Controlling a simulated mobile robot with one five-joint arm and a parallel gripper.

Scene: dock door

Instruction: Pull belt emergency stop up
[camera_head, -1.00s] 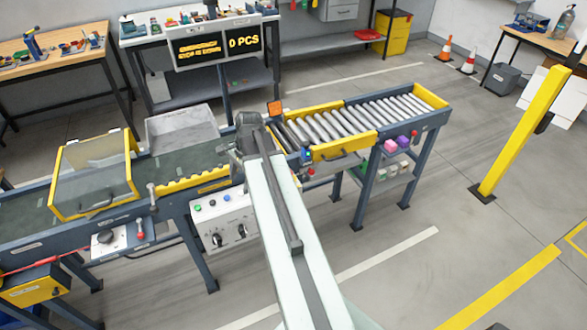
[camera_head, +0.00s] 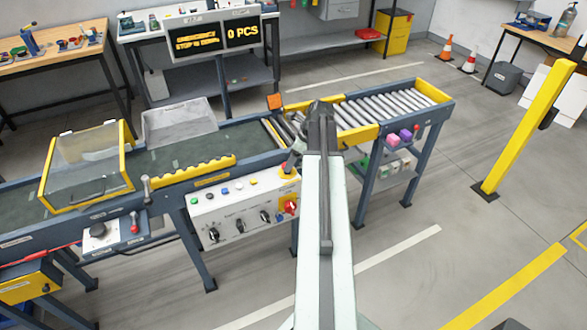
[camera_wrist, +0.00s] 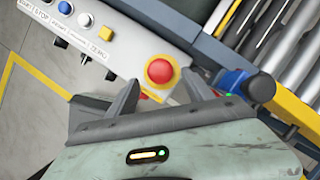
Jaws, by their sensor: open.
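The belt emergency stop (camera_wrist: 160,70) is a round red button on a yellow base at the end of a white control panel (camera_wrist: 128,42). My gripper (camera_wrist: 161,92) is open and empty in the wrist view. Its two dark fingers point toward the button, one on each side of it in the picture. I see no contact, and the height gap is hard to judge.
The conveyor belt (camera_head: 190,148) and rollers (camera_head: 390,108) lie behind. A display (camera_head: 213,38) shows 0 PCS.

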